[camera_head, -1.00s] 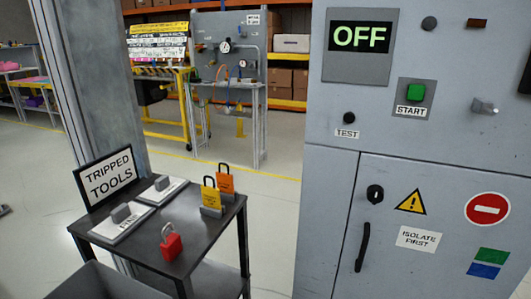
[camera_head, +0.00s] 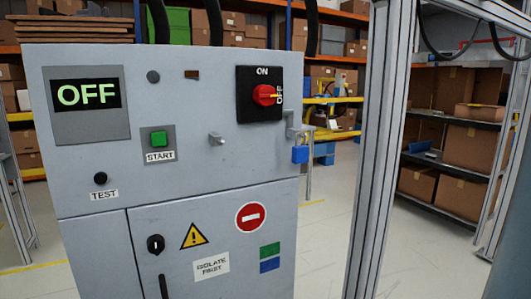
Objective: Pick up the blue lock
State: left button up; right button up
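A blue lock (camera_head: 300,154) hangs at the right edge of the grey control cabinet (camera_head: 190,190), below and right of the red rotary switch (camera_head: 265,95). It seems to hang from a small bracket on the cabinet's side. Its shackle is too small to make out clearly. Neither of my grippers shows in this view.
The cabinet bears an OFF display (camera_head: 86,94), a green START button (camera_head: 159,139) and a TEST knob (camera_head: 100,178). A metal post (camera_head: 375,150) stands right of the lock, with open floor between. Shelves with boxes (camera_head: 455,150) stand at the right.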

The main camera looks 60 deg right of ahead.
aim_at(300, 154)
jog(key=z, duration=1.95)
